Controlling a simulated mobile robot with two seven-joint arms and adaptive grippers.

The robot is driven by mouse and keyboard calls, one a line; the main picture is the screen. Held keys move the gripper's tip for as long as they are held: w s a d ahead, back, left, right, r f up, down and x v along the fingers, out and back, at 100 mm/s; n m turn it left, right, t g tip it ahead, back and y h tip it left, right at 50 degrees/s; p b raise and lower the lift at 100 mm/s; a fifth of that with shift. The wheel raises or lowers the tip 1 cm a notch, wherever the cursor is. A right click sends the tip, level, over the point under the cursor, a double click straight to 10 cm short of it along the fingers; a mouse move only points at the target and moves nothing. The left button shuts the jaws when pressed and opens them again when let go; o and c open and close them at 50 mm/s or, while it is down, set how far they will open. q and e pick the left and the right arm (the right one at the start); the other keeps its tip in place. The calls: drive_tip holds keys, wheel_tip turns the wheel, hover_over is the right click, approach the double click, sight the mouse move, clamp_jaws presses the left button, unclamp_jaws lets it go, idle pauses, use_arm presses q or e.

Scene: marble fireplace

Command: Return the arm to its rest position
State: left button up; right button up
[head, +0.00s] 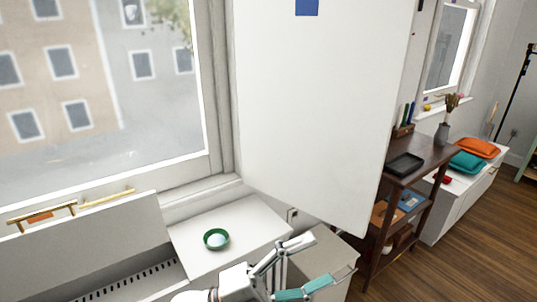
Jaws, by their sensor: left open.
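My left gripper (333,254) is at the bottom centre of the head view. Its two fingers are spread apart and point to the right, and I see nothing between them. One finger is grey and the lower one shows a teal part. The white wrist of my left arm (235,284) comes in at the bottom edge. The gripper appears in front of a pale cabinet (318,262), and I cannot tell the gap between them. My right gripper is not in view.
A green round dish (216,239) sits on a white ledge (262,222) under the window, left of the gripper. A large white panel (320,110) hangs above the gripper. A dark wooden shelf (425,155) stands to the right. Wooden floor (460,255) is clear at the lower right.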

use_arm(q)
drive_tip(key=w+a+f+n+t+y, duration=0.4)
drive_tip(key=a+f+n+t+y, duration=0.8)
drive_tip(key=a+f+n, duration=0.65)
drive_tip(key=s+a+f+n+g+y, duration=0.3)
drive_tip(key=s+a+f+n, duration=0.1)
drive_tip(key=s+f, duration=0.3)
drive_tip(key=s+a+f+n+g+y+p, duration=0.1)
drive_tip(key=s+a+f+n+g+y, duration=0.2)
drive_tip(key=s+a+f, duration=0.3)
wheel_tip(320, 180, down, 4)
drive_tip(key=shift+s+f+n+g+y, duration=0.1)
drive_tip(key=shift+s+n+g+y, duration=0.3)
drive_tip(key=shift+s+n, duration=0.45)
